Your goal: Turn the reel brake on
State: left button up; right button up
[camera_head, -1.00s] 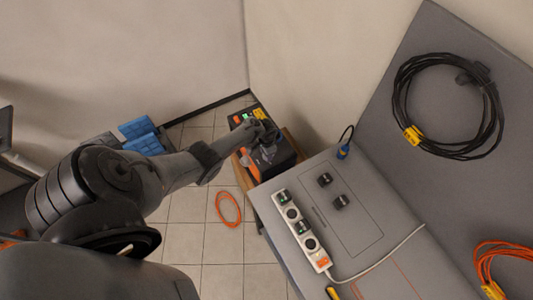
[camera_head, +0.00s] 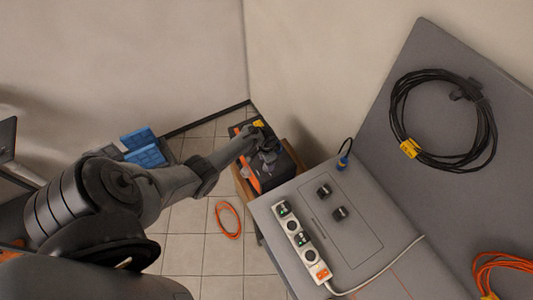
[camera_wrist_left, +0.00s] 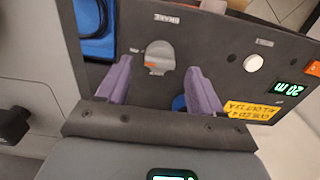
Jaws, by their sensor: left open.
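The reel unit (camera_head: 284,167) is a dark box with an orange edge, standing on a wooden stand beyond the grey worktop. In the left wrist view its dark panel (camera_wrist_left: 222,50) fills the top. The brake knob (camera_wrist_left: 160,56), grey and round with a small orange mark, sits under the label BRAKE. My left gripper (camera_wrist_left: 159,66) is open, its two purple fingers on either side of the knob in this view. I cannot tell whether they touch it. In the head view the left gripper (camera_head: 264,142) covers part of the panel.
Beside the knob are a white round button (camera_wrist_left: 253,62), a green display (camera_wrist_left: 290,90) reading 20 m and a yellow label (camera_wrist_left: 255,103). A power strip (camera_head: 302,242) and two black plugs lie on the worktop (camera_head: 365,240). An orange cable ring (camera_head: 228,220) lies on the floor.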

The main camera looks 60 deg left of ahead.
pick_arm(q)
notch_tip(320, 180, up, 7)
jog(key=p, duration=0.2)
jog(key=shift+r, duration=0.2)
jog(key=s+d+f+g, duration=0.1)
jog(key=s+d+f, duration=0.15)
jog(key=s, duration=0.35)
jog(key=s+d+f+g, duration=0.1)
jog(key=s+f, duration=0.3)
jog(key=s, duration=0.2)
jog(key=s+d+r+m+y, duration=0.1)
jog(key=s+d+m, duration=0.1)
jog(key=s+d, duration=0.5)
jog(key=w+d+r+t+p, duration=0.1)
jog(key=d+r+t, duration=0.2)
jog(key=d+r, duration=1.05)
jog(key=w+d+r+t, duration=0.1)
jog(key=d+r, duration=0.1)
jog(key=r, duration=0.5)
jog(key=w+d+r+t+h, duration=0.1)
jog(key=d+r, duration=0.1)
jog(key=r, duration=0.5)
jog(key=shift+d+t, duration=0.3)
jog(key=shift+d, duration=0.1)
